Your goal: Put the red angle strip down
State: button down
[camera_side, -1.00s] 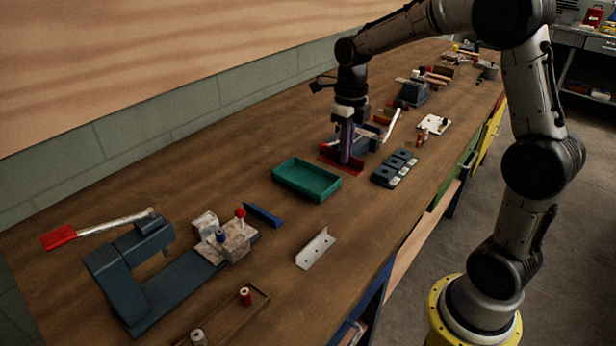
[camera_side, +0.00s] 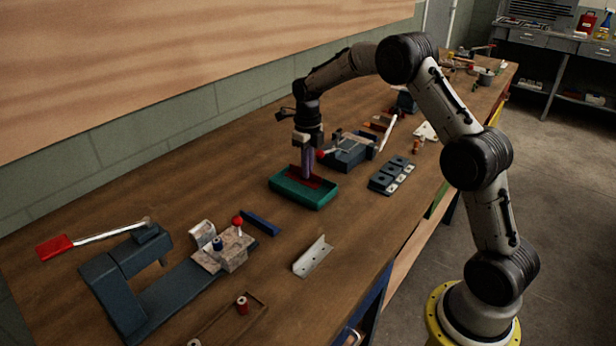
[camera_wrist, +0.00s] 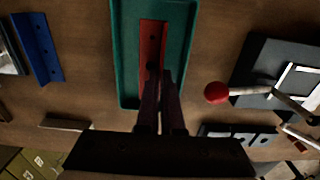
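The red angle strip (camera_side: 320,182) is within the outline of the green tray (camera_side: 291,199), low down, roughly along the tray's length. My gripper (camera_side: 307,177) points straight down at the strip. Its two dark fingers (camera_wrist: 158,76) are close together on the strip's near part and appear closed on its upright flange. The fingers hide that end. I cannot tell whether the strip touches the tray floor.
A dark fixture (camera_side: 350,152) with a red-knobbed lever stands close to the right of the tray. A dark block with several pockets (camera_side: 391,176) lies farther right. A blue angle strip (camera_side: 261,222) and a pale angle strip (camera_side: 312,256) lie nearer the camera, with bare wood around them.

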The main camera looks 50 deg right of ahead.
jog(key=shift+f, duration=1.35)
jog(key=c, duration=1.1)
grip_release()
jog(key=shift+f, duration=0.15)
jog(key=shift+o, duration=0.2)
